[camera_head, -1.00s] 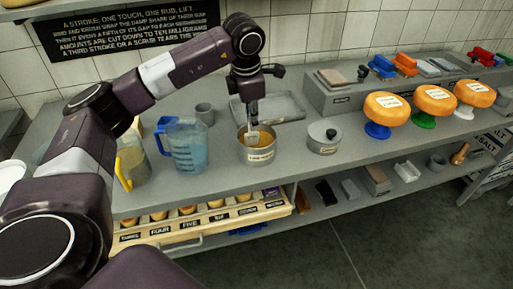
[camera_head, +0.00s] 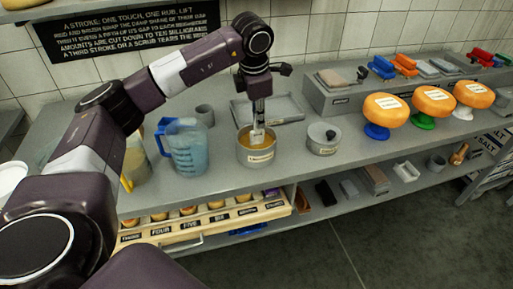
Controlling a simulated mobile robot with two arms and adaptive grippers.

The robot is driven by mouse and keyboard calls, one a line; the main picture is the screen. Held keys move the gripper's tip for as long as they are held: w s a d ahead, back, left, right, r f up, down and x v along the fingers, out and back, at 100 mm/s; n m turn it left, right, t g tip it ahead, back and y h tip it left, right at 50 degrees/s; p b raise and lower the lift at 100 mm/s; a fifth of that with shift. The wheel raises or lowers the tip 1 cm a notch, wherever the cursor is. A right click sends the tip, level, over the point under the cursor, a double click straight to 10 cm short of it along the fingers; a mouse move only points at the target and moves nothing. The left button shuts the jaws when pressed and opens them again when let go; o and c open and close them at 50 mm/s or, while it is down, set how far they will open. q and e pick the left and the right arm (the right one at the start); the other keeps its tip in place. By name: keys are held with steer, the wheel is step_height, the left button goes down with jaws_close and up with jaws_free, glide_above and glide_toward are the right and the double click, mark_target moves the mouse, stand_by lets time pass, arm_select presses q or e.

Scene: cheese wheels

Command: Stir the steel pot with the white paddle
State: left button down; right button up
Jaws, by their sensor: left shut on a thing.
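The steel pot (camera_head: 256,156) stands on the grey counter, labelled on its front, with an amber liquid inside. My left gripper (camera_head: 258,98) is above the pot, pointing down. It is shut on the white paddle (camera_head: 257,134), which hangs upright with its lower end inside the pot's rim, towards the middle. The very tip of the paddle is hidden in the liquid. My right gripper is not in view.
A blue-handled jug (camera_head: 188,150) and a yellow-handled jug (camera_head: 136,163) stand left of the pot. A lidded pot (camera_head: 323,138) stands close on its right. A grey tray (camera_head: 283,109) lies behind. Orange cheese wheels (camera_head: 433,101) stand at the right.

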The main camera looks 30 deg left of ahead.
arm_select(q)
steer(key=shift+w+a+r+p+v, duration=0.1)
steer(key=shift+w+p+v, duration=0.25)
steer(key=shift+p+v, duration=1.05)
steer(key=shift+w+a+r+p+v, duration=0.15)
steer(key=shift+w+p+v, duration=0.2)
steer(key=shift+p+v, duration=1)
steer(key=shift+w+a+p+v, duration=0.1)
steer(key=shift+w+p+v, duration=0.4)
steer(key=shift+v, duration=1.65)
steer(key=shift+s, duration=0.25)
steer(key=shift+f, duration=0.1)
steer(key=shift+d+f, duration=0.1)
steer(key=s+d+f+m+g+h+b, duration=0.1)
steer(key=s+d+f+m, duration=0.4)
steer(key=s+d+m, duration=0.3)
steer(key=s+d+f+m+g+h+b, duration=0.2)
steer(key=s+d+f+m, duration=0.3)
steer(key=s+m, duration=0.8)
steer(key=d+m, duration=0.3)
steer(key=m, duration=0.3)
steer(key=shift+s+d+m+g, duration=0.3)
steer(key=shift+s+m, duration=0.1)
steer(key=shift+a, duration=0.1)
